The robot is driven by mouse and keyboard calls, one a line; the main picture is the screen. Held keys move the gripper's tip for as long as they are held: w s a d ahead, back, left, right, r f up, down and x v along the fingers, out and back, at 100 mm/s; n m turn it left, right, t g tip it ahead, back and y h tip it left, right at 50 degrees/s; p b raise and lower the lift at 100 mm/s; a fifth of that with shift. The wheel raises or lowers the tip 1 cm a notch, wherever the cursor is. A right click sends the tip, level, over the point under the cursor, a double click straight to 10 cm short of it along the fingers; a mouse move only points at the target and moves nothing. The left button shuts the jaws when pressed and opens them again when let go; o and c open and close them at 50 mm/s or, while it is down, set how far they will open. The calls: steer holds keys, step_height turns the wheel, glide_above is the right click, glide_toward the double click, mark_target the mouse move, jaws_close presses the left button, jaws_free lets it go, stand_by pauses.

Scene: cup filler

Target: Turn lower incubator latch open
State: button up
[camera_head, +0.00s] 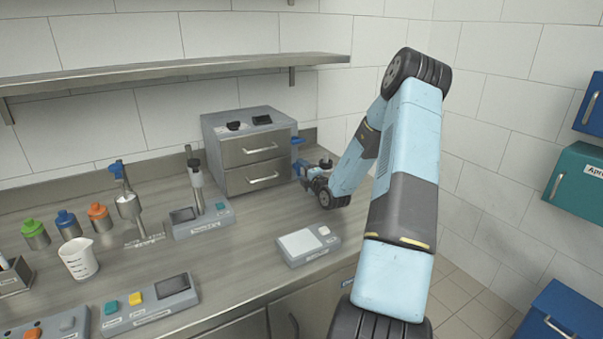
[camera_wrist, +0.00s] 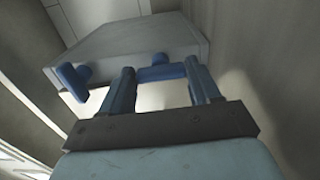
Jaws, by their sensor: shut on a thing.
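The incubator (camera_head: 253,150) is a grey box with two drawer fronts against the back wall. The upper blue latch (camera_head: 297,141) sticks out at its right side. My gripper (camera_head: 304,172) is at the right side of the box, level with the lower drawer. In the wrist view, my gripper's (camera_wrist: 160,75) two blue fingers are shut on the lower latch (camera_wrist: 160,72), a blue bar between the fingertips. The upper latch (camera_wrist: 73,80) is to the left, apart from the fingers. In the head view, my gripper mostly hides the lower latch.
A scale-like device (camera_head: 308,244) lies on the counter in front of my gripper. A stand with a probe (camera_head: 203,210) is left of the incubator. A shelf (camera_head: 170,72) runs above. Blue and teal cabinets (camera_head: 577,182) are at the right.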

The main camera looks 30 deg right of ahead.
steer(key=shift+s+d+f+m, duration=0.15)
steer(key=shift+d+f+m, duration=0.05)
steer(key=shift+m, duration=0.1)
steer(key=o, duration=0.8)
steer(key=shift+c, duration=0.2)
steer(key=o, duration=0.3)
steer(key=shift+a+r, duration=0.1)
steer(key=s, duration=1.3)
steer(key=shift+s+d, duration=0.25)
steer(key=shift+s, duration=0.05)
